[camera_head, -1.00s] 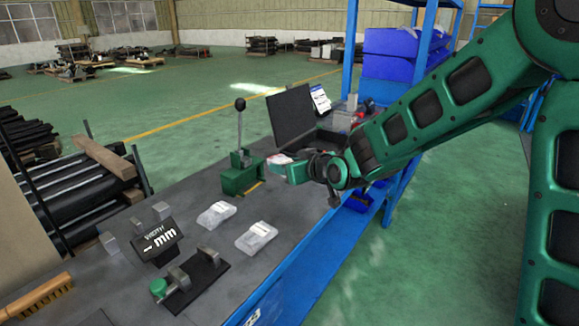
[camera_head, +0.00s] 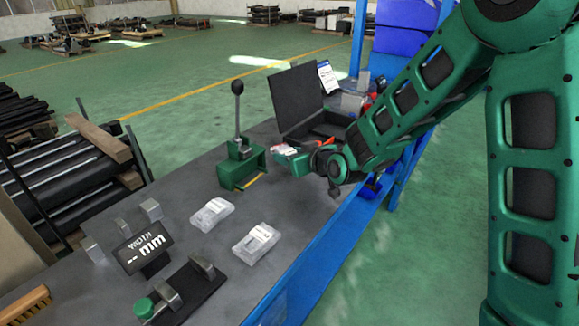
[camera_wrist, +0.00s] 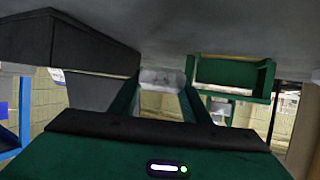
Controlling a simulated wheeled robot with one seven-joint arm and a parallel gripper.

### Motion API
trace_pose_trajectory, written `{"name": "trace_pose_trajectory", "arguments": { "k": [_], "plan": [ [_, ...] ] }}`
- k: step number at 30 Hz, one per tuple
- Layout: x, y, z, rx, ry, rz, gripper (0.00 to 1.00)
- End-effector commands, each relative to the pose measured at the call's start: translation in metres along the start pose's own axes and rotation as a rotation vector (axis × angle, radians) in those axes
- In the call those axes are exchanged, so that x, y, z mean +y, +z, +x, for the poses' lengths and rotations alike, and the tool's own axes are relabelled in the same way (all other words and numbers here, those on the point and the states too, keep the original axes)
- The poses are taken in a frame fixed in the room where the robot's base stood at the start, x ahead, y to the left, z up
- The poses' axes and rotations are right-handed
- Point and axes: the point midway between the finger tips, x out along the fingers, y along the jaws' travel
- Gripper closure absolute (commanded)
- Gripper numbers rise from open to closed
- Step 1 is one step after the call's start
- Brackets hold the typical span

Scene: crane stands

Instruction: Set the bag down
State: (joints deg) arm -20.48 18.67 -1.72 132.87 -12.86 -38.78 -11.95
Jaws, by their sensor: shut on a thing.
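My gripper (camera_head: 284,157) is shut on a small pale bag (camera_head: 283,149) with a touch of red. It holds the bag over the grey bench, between the green lever press and the open black case. In the wrist view, the pale bag (camera_wrist: 162,77) shows between the two green fingers, partly hidden by them. That view looks upside down, with the grey bench top (camera_wrist: 215,25) along its upper edge. The gap between bag and bench is hard to judge. Two other clear bags (camera_head: 212,214) (camera_head: 256,242) lie apart on the bench.
The green lever press (camera_head: 240,167) stands left of my gripper, and the black case (camera_head: 298,100) stands behind it. A width display (camera_head: 142,248) and a black fixture (camera_head: 200,290) are at the front left. Bare bench lies between the press and the clear bags.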

Motion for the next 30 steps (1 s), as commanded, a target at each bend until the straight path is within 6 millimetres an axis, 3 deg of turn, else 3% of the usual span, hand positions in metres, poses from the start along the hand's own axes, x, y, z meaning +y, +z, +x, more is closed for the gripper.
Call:
{"name": "trace_pose_trajectory", "arguments": {
  "k": [7,20,21,22,30],
  "plan": [
    [0.000,0.030,0.012,-0.002,0.000,0.001,0.90],
    [0.001,0.036,0.015,0.000,0.001,0.000,0.90],
    [0.001,0.036,0.014,-0.001,0.001,0.000,0.48],
    [0.000,0.036,0.014,-0.001,0.001,0.000,0.40],
    [0.000,0.036,0.014,-0.001,0.001,0.000,0.38]
  ]
}}
